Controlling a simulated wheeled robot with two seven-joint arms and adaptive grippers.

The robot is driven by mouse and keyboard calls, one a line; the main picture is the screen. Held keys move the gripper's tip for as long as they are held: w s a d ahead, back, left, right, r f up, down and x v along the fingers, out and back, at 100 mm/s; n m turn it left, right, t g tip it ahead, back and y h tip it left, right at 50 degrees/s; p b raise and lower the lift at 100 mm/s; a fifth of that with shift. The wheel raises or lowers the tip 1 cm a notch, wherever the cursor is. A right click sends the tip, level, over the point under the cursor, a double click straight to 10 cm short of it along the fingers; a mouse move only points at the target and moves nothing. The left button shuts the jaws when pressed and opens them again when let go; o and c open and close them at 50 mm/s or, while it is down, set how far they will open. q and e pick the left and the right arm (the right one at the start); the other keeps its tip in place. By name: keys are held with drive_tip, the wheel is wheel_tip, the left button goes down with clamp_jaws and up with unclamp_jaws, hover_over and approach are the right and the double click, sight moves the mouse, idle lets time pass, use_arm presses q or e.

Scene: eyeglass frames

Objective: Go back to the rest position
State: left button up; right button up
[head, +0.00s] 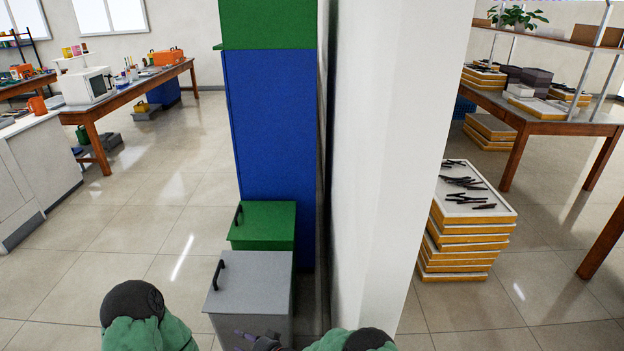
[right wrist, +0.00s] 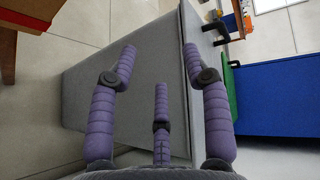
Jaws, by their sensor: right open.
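My right gripper (head: 256,341) shows at the bottom edge of the head view, in front of the grey box (head: 262,285). In the right wrist view the purple fingers of my right gripper (right wrist: 160,66) are spread apart with nothing between them. The grey box's side (right wrist: 150,75) lies behind the fingers; I cannot tell whether they touch it. My left arm (head: 140,315) enters at the bottom of the head view, but its gripper is out of view.
A green box (head: 265,222) stands behind the grey one, against a tall blue cabinet (head: 275,120). A white pillar (head: 395,160) rises close on the right. Beyond it, dark frame-like pieces (head: 468,182) lie on stacked trays (head: 466,255).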

drive_tip(key=s+d+f+n+g+h, duration=0.1)
drive_tip(key=s+d+f+g+h, duration=0.1)
drive_tip(key=s+d+f+g, duration=0.4)
drive_tip(key=s+d+f+n+g+h, duration=0.1)
drive_tip(key=s+d+f+g+h, duration=0.1)
drive_tip(key=s+d, duration=0.7)
drive_tip(key=s+d+r+n+h+p, duration=0.1)
drive_tip(key=s+d+r+h, duration=0.3)
drive_tip(key=s+d, duration=1)
drive_tip(key=shift+d+n+t, duration=0.3)
drive_tip(key=shift+d+n, duration=0.2)
drive_tip(key=shift+d, duration=0.65)
